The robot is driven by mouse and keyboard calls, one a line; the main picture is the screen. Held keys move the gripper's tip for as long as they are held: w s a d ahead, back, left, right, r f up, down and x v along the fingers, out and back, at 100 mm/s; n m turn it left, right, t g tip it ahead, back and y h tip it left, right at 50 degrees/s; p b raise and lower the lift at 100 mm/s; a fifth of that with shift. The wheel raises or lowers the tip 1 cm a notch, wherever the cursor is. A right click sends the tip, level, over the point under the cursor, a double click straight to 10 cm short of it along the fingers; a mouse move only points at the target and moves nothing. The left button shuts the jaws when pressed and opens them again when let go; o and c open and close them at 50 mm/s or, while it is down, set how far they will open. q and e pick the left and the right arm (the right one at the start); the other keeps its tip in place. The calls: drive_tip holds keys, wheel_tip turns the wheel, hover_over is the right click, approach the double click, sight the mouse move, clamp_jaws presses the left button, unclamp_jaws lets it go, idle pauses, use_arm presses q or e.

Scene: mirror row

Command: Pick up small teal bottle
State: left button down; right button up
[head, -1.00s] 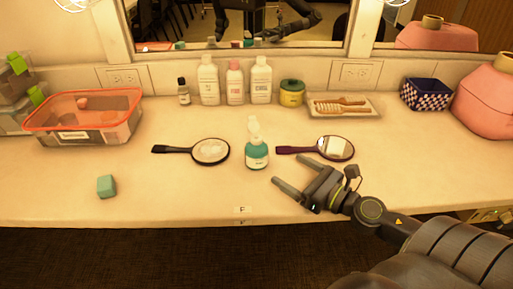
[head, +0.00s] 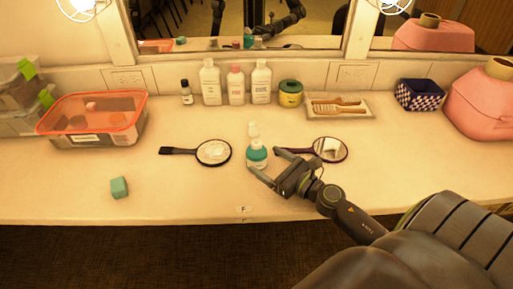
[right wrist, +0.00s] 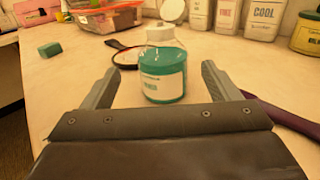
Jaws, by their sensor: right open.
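The small teal bottle (head: 256,154) stands upright on the counter, with a clear top and a white label. In the right wrist view the bottle (right wrist: 163,72) stands just ahead of and partly between my open fingers, and I see no finger touching it. My right gripper (head: 264,163) is open and empty at the bottle's near right side in the head view; it also shows in the right wrist view (right wrist: 157,88). My left gripper is not in view.
A black hand mirror (head: 213,152) lies left of the bottle and a purple one (head: 331,149) lies right, close to my gripper. A teal block (head: 119,187) sits front left. Tall bottles (head: 211,82) stand behind. The front counter is mostly clear.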

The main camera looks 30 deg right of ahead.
sight(252, 148)
drive_tip(key=shift+x, duration=1.05)
drive_tip(key=shift+w+r+p, duration=0.2)
drive_tip(key=shift+w+p, duration=0.15)
drive_tip(key=shift+p, duration=0.15)
drive_tip(key=p+x, duration=0.1)
drive_tip(key=x, duration=0.2)
drive_tip(key=shift+w+d+r, duration=0.1)
drive_tip(key=shift+w+r, duration=0.05)
drive_tip(key=shift+w, duration=0.55)
drive_tip(key=c, duration=1.3)
wheel_tip(252, 148, up, 10)
drive_tip(key=p, duration=0.8)
